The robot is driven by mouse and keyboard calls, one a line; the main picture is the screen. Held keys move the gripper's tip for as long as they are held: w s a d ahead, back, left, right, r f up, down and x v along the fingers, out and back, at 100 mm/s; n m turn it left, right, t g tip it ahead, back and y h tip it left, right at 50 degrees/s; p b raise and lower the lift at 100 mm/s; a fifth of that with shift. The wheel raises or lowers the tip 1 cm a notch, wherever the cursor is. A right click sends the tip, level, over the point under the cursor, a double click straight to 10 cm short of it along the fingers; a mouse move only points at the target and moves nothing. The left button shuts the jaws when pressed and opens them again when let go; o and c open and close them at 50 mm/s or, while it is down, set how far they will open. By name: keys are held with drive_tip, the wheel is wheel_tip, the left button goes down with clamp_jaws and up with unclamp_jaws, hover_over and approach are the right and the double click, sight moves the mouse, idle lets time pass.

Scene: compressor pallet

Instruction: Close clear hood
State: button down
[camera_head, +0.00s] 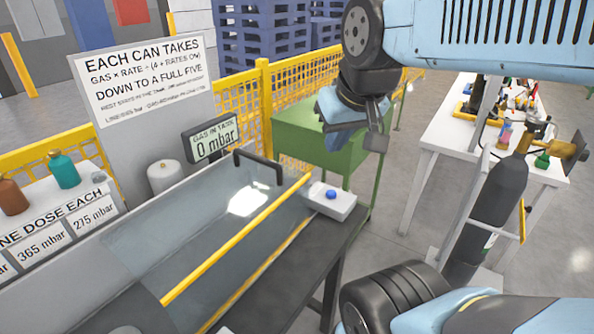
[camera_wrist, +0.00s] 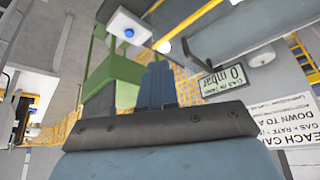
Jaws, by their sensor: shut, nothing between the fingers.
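The clear hood (camera_head: 190,240) is a see-through panel with a yellow bar (camera_head: 235,240) along its edge and a dark handle (camera_head: 258,166) near its far right end. A second yellow strip (camera_head: 262,272) runs below the bar, with a gap between them. The hood looks raised at this edge, but its exact angle is hard to tell. The yellow bar also shows at the top of the wrist view (camera_wrist: 192,20). My gripper (camera_head: 377,140) is shut and empty, right of the handle and apart from it. Its closed fingers show in the wrist view (camera_wrist: 157,84).
A white box with a blue button (camera_head: 331,198) sits at the bench's right end. A "0 mbar" display (camera_head: 214,138) stands behind the hood. A green cabinet (camera_head: 305,140) is behind my gripper. A dark gas cylinder (camera_head: 490,205) and a white table (camera_head: 440,130) stand right.

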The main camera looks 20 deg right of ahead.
drive_tip(key=n+g+y, duration=0.3)
drive_tip(key=n+g, duration=0.1)
drive_tip(key=n, duration=0.1)
hover_over(309, 177)
drive_tip(key=s+d, duration=0.1)
drive_tip(key=s, duration=0.3)
wheel_tip(309, 177, down, 5)
drive_tip(key=w+d+f+n+g+y, duration=0.1)
drive_tip(key=w+d+f+n+y, duration=0.25)
drive_tip(key=w+d+f, duration=0.7)
drive_tip(key=shift+y, duration=0.45)
drive_tip(key=x, duration=1)
drive_tip(key=shift+s+a+f, duration=0.1)
drive_tip(key=shift+s+a, duration=0.8)
drive_tip(key=shift+a, duration=0.2)
drive_tip(key=shift+s+a, duration=0.55)
drive_tip(key=shift+a, duration=0.25)
